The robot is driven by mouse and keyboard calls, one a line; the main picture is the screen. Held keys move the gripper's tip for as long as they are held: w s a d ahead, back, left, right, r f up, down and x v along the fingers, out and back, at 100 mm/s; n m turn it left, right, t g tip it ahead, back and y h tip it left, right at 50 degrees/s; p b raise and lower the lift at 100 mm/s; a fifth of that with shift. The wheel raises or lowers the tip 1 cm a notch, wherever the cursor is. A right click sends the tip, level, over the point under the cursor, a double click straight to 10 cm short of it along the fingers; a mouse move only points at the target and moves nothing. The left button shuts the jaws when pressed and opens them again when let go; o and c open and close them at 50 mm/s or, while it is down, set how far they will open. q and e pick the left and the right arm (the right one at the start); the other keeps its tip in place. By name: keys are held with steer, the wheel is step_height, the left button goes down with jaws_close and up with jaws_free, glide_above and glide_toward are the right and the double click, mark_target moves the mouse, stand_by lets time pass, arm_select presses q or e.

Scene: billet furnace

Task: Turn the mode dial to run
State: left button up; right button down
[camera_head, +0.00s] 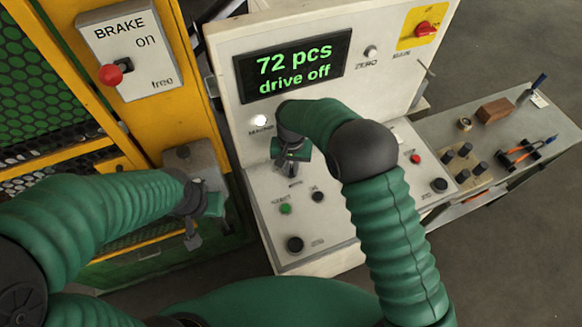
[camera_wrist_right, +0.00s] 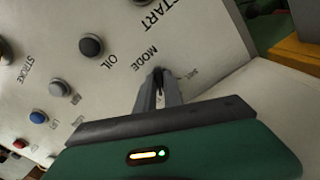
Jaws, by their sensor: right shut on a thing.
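The mode dial (camera_wrist_right: 159,77) shows in the right wrist view as a small dark piece between the fingertips, next to the printed word MODE. My right gripper (camera_wrist_right: 160,84) is shut on it; the fingers cover most of the dial, so its pointer cannot be read. In the head view my right gripper (camera_head: 289,167) is at the sloped control panel (camera_head: 350,225), under the display, and hides the dial. My left gripper (camera_head: 193,232) hangs to the left of the panel, apart from it; its finger opening is unclear.
The display (camera_head: 292,66) reads "72 pcs" and "drive off". A green button (camera_head: 285,209) and a black knob (camera_head: 295,244) sit on the lower panel. A brake lever (camera_head: 110,74) is at upper left. A side bench (camera_head: 525,100) holds tools at right.

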steer(key=shift+s+a+f+m, duration=0.1)
steer(key=shift+s+m, duration=0.05)
steer(key=shift+m, duration=0.7)
steer(key=shift+s+f+m, duration=0.1)
steer(key=shift+s+m, duration=0.05)
steer(key=shift+m, duration=0.7)
steer(key=c, duration=1.7)
jaws_free()
steer(key=shift+s, duration=0.1)
steer(key=shift+o, duration=1.2)
steer(key=shift+a, duration=0.1)
steer(key=shift+r, duration=0.15)
steer(key=shift+w+r, duration=0.1)
steer(key=shift+w, duration=0.1)
step_height(320, 180, up, 17)
steer(key=b, duration=0.2)
steer(key=shift+a+f+b, duration=0.15)
steer(key=shift+f+b, duration=0.05)
steer(key=shift+b, duration=0.1)
